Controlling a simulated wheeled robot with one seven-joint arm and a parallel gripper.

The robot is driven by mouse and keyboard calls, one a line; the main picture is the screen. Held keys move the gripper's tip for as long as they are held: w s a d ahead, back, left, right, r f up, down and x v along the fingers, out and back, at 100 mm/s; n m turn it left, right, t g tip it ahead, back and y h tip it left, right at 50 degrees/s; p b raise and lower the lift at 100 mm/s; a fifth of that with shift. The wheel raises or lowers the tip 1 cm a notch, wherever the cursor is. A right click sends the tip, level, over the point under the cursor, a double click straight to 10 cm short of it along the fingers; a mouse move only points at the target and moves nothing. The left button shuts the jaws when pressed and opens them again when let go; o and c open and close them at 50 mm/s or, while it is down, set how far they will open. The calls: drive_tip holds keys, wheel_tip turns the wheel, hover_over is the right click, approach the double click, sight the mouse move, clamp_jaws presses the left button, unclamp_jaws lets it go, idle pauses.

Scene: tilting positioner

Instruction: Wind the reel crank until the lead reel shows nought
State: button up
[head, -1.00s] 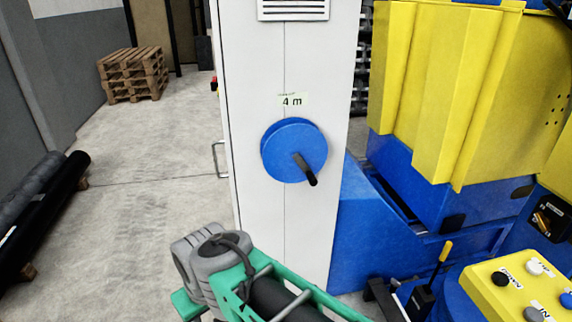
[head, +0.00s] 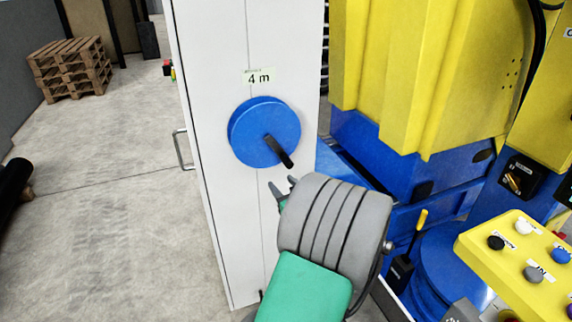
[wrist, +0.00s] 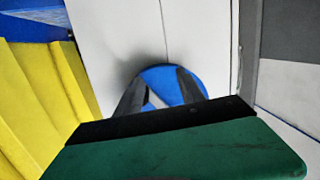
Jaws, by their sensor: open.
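The blue lead reel (head: 255,128) is mounted on the front of a white cabinet. Its black crank handle (head: 279,151) sticks out and points down and to the right. A label (head: 258,77) above the reel reads 4 m. My gripper (head: 283,188) is just below the crank handle, mostly hidden behind my grey wrist in the head view. In the wrist view my gripper (wrist: 161,92) has its two dark fingers apart, with the blue reel (wrist: 160,78) beyond them.
The white cabinet (head: 215,215) has a side handle (head: 183,150) at its left. A yellow and blue machine (head: 400,90) stands close on the right. A yellow button panel (head: 525,255) is at lower right. Pallets (head: 70,67) stand far left; the floor between is clear.

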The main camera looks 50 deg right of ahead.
sight(286, 160)
drive_tip(key=s+d+r+h, duration=0.2)
drive_tip(key=d+r, duration=0.1)
drive_tip(key=shift+m+t, duration=0.4)
drive_tip(key=p+x, duration=0.2)
drive_tip(key=x, duration=0.5)
drive_tip(key=shift+w+d+r, duration=0.1)
drive_tip(key=shift+w+d, duration=0.1)
clamp_jaws()
idle(0.6)
